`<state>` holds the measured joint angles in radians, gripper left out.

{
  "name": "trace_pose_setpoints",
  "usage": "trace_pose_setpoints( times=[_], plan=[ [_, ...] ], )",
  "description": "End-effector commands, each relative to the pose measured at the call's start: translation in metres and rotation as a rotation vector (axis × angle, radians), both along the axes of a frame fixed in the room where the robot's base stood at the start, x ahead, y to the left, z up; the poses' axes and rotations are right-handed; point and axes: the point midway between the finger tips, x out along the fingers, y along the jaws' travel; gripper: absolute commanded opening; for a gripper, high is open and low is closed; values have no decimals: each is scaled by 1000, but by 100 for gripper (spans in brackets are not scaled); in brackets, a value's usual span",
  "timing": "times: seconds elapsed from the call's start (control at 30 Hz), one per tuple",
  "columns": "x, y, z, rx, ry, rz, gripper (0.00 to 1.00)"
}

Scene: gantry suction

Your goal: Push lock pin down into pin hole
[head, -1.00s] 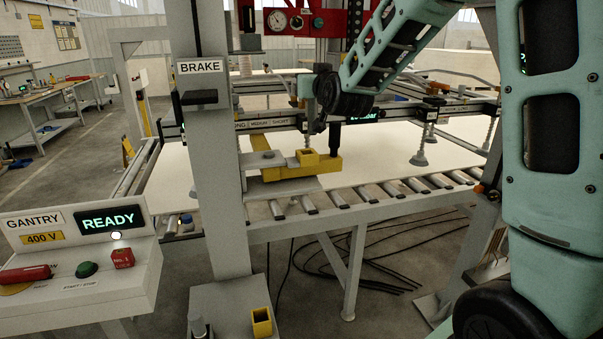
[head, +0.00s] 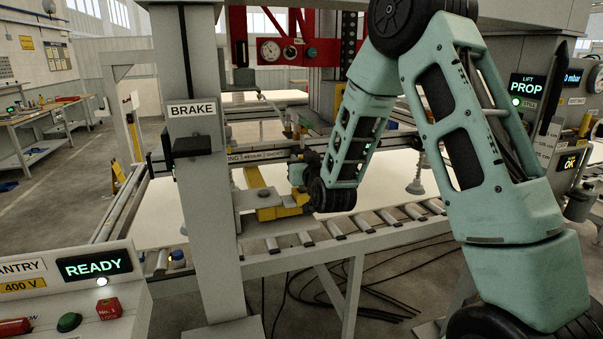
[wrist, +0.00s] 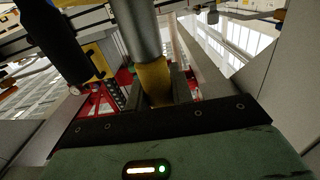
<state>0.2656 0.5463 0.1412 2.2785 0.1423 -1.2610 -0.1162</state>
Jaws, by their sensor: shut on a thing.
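In the wrist view my gripper (wrist: 155,85) is shut on the yellow part of a piece with a thick silver cylinder (wrist: 135,30), which looks like the lock pin. In the head view my gripper (head: 298,178) is low over the roller conveyor, at the yellow bar (head: 256,181) and its yellow block (head: 271,213). My wrist covers the right end of the block. The pin hole and the pin's lower end are hidden, so I cannot tell how far in the pin sits.
The grey BRAKE post (head: 203,205) stands close left of the yellow bar. A dark cylinder (wrist: 52,40) is near my gripper in the wrist view. The READY console (head: 70,290) is at lower left. Conveyor rollers (head: 335,230) run below my wrist.

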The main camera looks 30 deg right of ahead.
Motion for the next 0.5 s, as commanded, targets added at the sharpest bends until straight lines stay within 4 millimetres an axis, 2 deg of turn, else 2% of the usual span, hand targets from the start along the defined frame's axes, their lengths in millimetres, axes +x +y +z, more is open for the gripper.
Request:
trace_pose_setpoints(
  times=[0.17, 0.5],
  plan=[
    [0, 0, -9, -1, -3, 0, 0],
    [0, 0, -44, -1, -2, 1, 0]
  ],
)
